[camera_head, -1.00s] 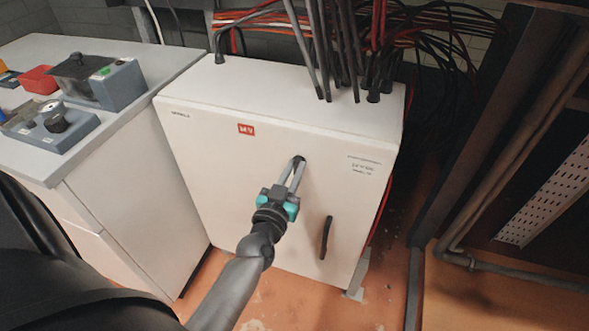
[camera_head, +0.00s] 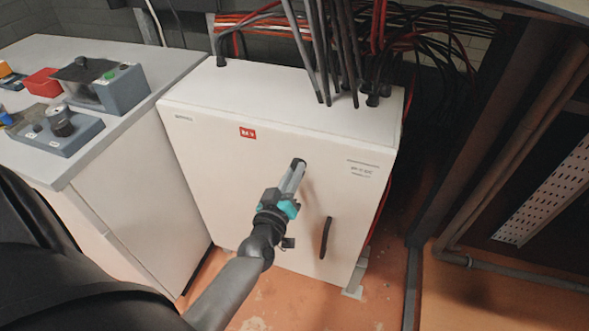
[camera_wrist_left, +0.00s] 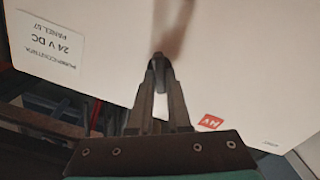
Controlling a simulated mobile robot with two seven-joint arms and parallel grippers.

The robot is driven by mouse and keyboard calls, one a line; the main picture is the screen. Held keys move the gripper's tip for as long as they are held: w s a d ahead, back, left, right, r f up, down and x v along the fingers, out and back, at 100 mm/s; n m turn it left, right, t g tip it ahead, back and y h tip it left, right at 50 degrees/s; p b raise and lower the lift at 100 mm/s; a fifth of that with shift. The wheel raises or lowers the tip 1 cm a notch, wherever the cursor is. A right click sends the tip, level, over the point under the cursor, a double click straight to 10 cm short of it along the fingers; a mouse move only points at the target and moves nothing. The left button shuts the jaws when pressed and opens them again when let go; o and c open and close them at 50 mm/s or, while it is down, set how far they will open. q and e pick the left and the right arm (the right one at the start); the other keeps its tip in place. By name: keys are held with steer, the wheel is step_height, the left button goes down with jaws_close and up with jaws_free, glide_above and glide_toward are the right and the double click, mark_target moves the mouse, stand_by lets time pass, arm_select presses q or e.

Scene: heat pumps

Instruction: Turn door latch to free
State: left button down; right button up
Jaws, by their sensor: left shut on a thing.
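The white cabinet (camera_head: 265,200) has a front door with a small dark latch (camera_head: 299,161) in its upper middle. My left gripper (camera_head: 296,169) reaches up to the door and is shut on the latch. In the left wrist view the fingertips (camera_wrist_left: 158,64) close around the dark latch, with the white door behind. The fingers hide much of the latch, so its exact angle is hard to tell. A black door handle (camera_head: 326,238) is lower right of the gripper, apart from it. The door looks closed. My right gripper is not in view.
A counter (camera_head: 150,90) with control boxes (camera_head: 110,88) and a red bin (camera_head: 42,82) stands left of the cabinet. Black cables (camera_head: 340,50) enter the cabinet top. Pipes (camera_head: 500,180) stand at the right. Some orange floor in front is clear.

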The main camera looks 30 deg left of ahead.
arm_select(q)
steer(key=shift+a+f+n, duration=0.1)
steer(key=shift+n, duration=2.9)
steer(key=shift+f+n, duration=0.1)
steer(key=shift+n, duration=2.9)
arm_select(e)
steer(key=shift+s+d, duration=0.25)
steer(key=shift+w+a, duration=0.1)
arm_select(q)
steer(key=c, duration=0.9)
jaws_free()
steer(key=shift+o, duration=0.2)
